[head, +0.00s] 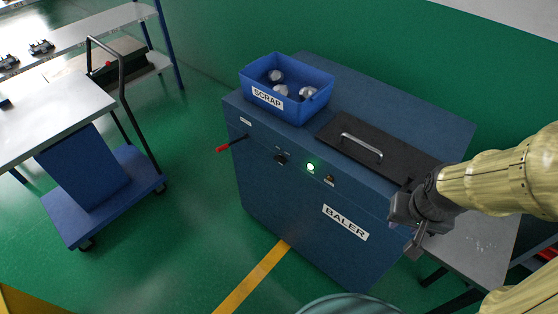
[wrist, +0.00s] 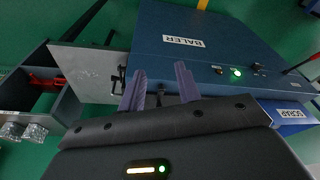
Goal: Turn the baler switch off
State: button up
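The blue baler (head: 290,210) stands in the middle of the head view, with a row of controls on its front. A black rotary knob (head: 281,159), which looks like the switch, sits left of a lit green lamp (head: 310,168). A small dark control (head: 330,180) is right of the lamp. The wrist view shows the knob (wrist: 256,67) and glowing lamp (wrist: 237,72) to the right. The knob's setting is too small to read. My gripper (wrist: 160,82) is open and empty, fingers apart, near the baler's right front side and well away from the knob.
A blue scrap bin (head: 300,107) with crumpled foil balls and a black lid with a handle (head: 361,146) are on top. A red-tipped lever (head: 222,148) sticks out left of the controls. A grey table (head: 480,240) stands right; a blue cart (head: 100,200) stands left.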

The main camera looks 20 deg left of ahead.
aim_at(278, 160)
jog(key=w+a+f+t+y+b, duration=0.1)
jog(key=w+a+f+b, duration=0.3)
jog(key=f, duration=0.3)
jog(key=w+a+f+t+y+b, duration=0.1)
jog(key=w+a+f+b, duration=0.25)
jog(key=f, duration=0.35)
jog(key=w+a+f+t+y+b, duration=0.1)
jog(key=w+a+f+y+b, duration=0.15)
jog(key=a+f+b, duration=0.35)
jog(key=w+a+f+m+t+y+b, duration=0.3)
jog(key=w+a+f+m+y+b, duration=0.1)
jog(key=a+b, duration=0.2)
jog(key=w+a+f+m+t+y+b, duration=0.4)
jog(key=a+m+b, duration=0.1)
jog(key=a+b, duration=0.2)
jog(key=shift+w, duration=0.25)
jog(key=b+x, duration=0.1)
jog(key=x, duration=1.6)
jog(key=shift+w+a+r+b, duration=0.1)
jog(key=shift+w+r+b, duration=0.05)
jog(key=shift+b, duration=0.2)
